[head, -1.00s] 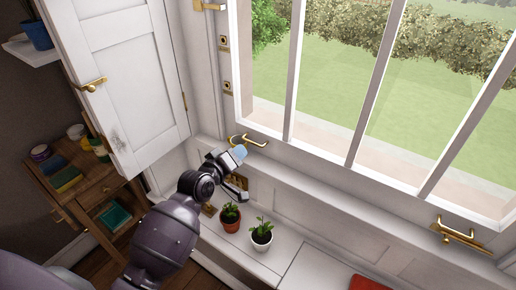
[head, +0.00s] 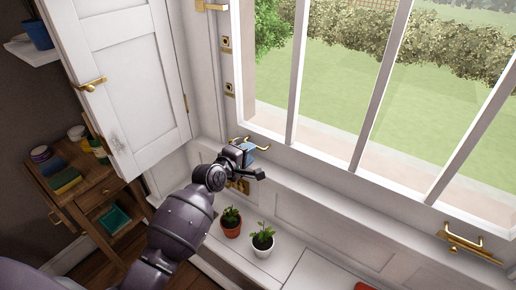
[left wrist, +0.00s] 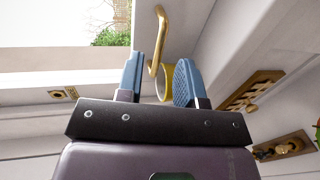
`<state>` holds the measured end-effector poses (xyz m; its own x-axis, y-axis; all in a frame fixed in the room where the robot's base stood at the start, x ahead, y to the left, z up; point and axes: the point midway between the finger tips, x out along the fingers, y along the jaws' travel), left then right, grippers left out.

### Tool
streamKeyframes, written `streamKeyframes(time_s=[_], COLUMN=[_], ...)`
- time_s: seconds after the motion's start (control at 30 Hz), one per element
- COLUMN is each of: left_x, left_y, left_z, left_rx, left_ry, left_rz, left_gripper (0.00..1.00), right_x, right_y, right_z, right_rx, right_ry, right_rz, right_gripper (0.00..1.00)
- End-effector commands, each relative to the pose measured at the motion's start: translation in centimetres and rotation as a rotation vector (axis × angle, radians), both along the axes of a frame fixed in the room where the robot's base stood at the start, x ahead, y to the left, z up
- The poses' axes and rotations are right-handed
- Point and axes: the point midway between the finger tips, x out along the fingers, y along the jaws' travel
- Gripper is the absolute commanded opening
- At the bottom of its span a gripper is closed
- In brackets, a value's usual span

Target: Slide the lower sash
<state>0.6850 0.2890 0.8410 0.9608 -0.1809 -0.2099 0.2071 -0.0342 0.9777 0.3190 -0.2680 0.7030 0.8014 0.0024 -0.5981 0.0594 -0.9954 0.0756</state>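The lower sash (head: 330,160) is a white framed window with vertical bars, and a brass pull handle (head: 262,147) sits on its bottom rail at left. A second brass handle (head: 462,240) is at the right end of the rail. My left gripper (head: 250,158) is at the left handle and partly hides it in the head view. In the left wrist view, the blue-padded fingers of my left gripper (left wrist: 160,78) are open, with the brass handle (left wrist: 154,42) between them; I cannot tell whether they touch it. My right gripper is not in view.
Two potted plants (head: 231,222) (head: 262,242) stand on the white ledge below my left gripper. A white shutter panel (head: 125,70) stands open at left. A wooden shelf unit (head: 95,185) is at far left. A red item (head: 364,287) shows at the bottom edge.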

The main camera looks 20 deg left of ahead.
Motion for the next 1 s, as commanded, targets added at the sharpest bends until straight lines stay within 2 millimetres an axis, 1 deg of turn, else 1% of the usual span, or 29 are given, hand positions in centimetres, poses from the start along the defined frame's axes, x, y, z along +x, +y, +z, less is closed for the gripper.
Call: streamKeyframes(time_s=[0.03,0.1,0.3,0.5,0.77,0.8,0.87,1.0], left_x=[0.9,1.9,4.0,4.9,5.0,5.0,5.0,5.0], left_y=[-0.2,-0.3,-0.7,-0.9,-0.9,-0.9,-0.9,-0.9], left_z=[-0.5,-0.8,-1.2,-1.1,-1.1,-1.1,-1.1,-1.1], left_rx=[0.0,0.0,0.002,0.002,0.002,0.002,0.002,0.001], left_ry=[0.003,0.003,0.003,0.001,0.0,0.0,0.0,0.0], left_rz=[-0.001,-0.001,0.0,0.001,0.001,0.001,0.001,0.0], left_gripper=[0.34,0.34,0.34,0.34,0.34,0.31,0.22,0.01], right_x=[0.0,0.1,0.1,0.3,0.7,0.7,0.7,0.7], right_y=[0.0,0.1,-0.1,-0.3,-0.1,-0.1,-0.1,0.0], right_z=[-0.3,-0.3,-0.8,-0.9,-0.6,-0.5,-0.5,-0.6], right_rx=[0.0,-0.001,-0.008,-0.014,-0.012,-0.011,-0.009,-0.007], right_ry=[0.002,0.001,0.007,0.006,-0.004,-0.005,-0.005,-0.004], right_rz=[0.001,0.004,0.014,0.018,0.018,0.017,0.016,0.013], right_gripper=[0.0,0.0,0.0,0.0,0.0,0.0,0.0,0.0])
